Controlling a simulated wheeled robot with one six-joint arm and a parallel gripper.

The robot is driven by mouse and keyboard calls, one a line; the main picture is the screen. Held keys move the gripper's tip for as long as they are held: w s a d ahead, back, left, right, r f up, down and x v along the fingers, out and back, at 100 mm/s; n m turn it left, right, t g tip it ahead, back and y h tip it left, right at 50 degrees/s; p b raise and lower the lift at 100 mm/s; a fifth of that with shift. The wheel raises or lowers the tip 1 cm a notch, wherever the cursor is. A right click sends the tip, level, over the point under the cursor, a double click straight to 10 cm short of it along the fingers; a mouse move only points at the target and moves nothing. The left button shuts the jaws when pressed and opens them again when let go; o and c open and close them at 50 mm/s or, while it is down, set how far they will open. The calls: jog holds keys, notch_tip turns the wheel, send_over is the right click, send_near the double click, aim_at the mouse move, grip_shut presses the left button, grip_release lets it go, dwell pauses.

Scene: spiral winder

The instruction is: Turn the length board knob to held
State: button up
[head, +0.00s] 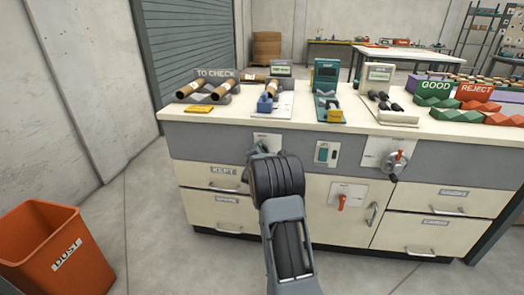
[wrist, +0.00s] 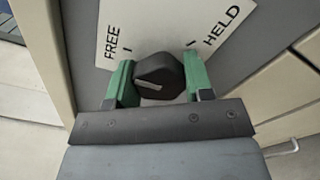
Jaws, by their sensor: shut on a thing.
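The length board knob (wrist: 158,80) is a dark faceted knob with a short light mark on its face. It sits on a white plate (wrist: 170,22) lettered FREE on the left and HELD on the right, each with a tick line. The light mark lies nearly level, left of the knob's middle; I cannot tell which word it points to. My gripper (wrist: 156,66) is shut on the knob, one green finger on each side. In the head view the plate (head: 268,137) shows on the bench front, with my arm hiding the knob.
A switch plate (head: 326,154), a red-handled dial (head: 397,160) and a red lever (head: 342,202) are to the right on the bench front. Drawer handles stick out below. An orange bin (head: 45,240) stands at left. The worktop holds tubes, fixtures and the GOOD and REJECT trays.

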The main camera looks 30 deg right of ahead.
jog(key=m, duration=0.5)
jog(key=shift+f+m, duration=0.1)
jog(key=shift+m, duration=0.2)
jog(key=m+b, duration=0.1)
jog(key=m, duration=0.5)
jog(key=shift+f, duration=0.15)
jog(key=m+b, duration=0.2)
jog(key=m, duration=0.4)
jog(key=shift+f+m, duration=0.1)
jog(key=shift+m, duration=0.2)
jog(key=m+b, duration=0.2)
jog(key=m, duration=0.3)
jog(key=shift+a+b, duration=0.1)
jog(key=shift+b, duration=0.25)
jog(key=shift+m, duration=0.4)
jog(key=o, duration=0.9)
jog(key=shift+r, duration=0.2)
jog(key=p+v, duration=0.2)
jog(key=v, duration=1.1)
jog(key=shift+s+a+p, duration=0.25)
jog(key=shift+s+p, duration=0.1)
jog(key=shift+p, duration=0.05)
